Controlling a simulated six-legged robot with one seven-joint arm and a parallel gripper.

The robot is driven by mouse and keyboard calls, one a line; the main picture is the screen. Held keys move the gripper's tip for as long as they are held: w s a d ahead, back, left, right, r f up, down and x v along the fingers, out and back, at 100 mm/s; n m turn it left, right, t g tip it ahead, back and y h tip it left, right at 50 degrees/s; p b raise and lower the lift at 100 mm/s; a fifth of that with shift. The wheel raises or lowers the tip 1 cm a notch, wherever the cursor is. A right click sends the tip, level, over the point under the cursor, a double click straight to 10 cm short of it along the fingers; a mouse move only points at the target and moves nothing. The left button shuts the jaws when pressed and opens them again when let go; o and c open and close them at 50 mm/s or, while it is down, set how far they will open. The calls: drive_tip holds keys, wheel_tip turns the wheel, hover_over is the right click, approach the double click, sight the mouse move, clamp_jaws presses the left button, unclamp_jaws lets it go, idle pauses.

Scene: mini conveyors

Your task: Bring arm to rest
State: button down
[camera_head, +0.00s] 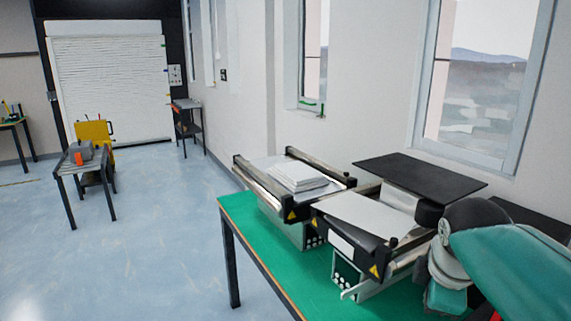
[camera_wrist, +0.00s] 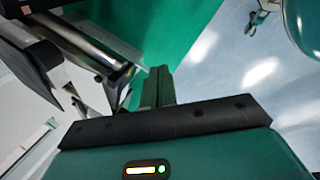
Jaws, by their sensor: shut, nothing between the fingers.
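My gripper (camera_wrist: 159,78) shows in the wrist view, its two dark green fingers together with nothing between them. It points over the green tabletop (camera_wrist: 178,28), and a conveyor (camera_wrist: 95,45) is close by on the left of that view. In the head view, my teal and grey arm (camera_head: 515,265) is at the lower right, beside the conveyors on the table. My gripper cannot be made out in the head view.
The green table (camera_head: 245,212) holds a mini conveyor (camera_head: 270,165) with stacked white sheets (camera_head: 297,177) and a second conveyor (camera_head: 365,215) nearer my arm. Windows line the right wall. The blue floor on the left is largely open.

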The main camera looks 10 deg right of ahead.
drive_tip(key=s+a+f+m+y, duration=0.1)
drive_tip(key=s+a+f+m, duration=0.2)
drive_tip(key=a+m, duration=0.3)
drive_tip(key=s+a+f+m+t+y, duration=0.1)
drive_tip(key=s+a+f+m, duration=0.2)
drive_tip(key=a+m, duration=0.3)
drive_tip(key=shift+a, duration=1.1)
drive_tip(key=shift+d+f, duration=0.1)
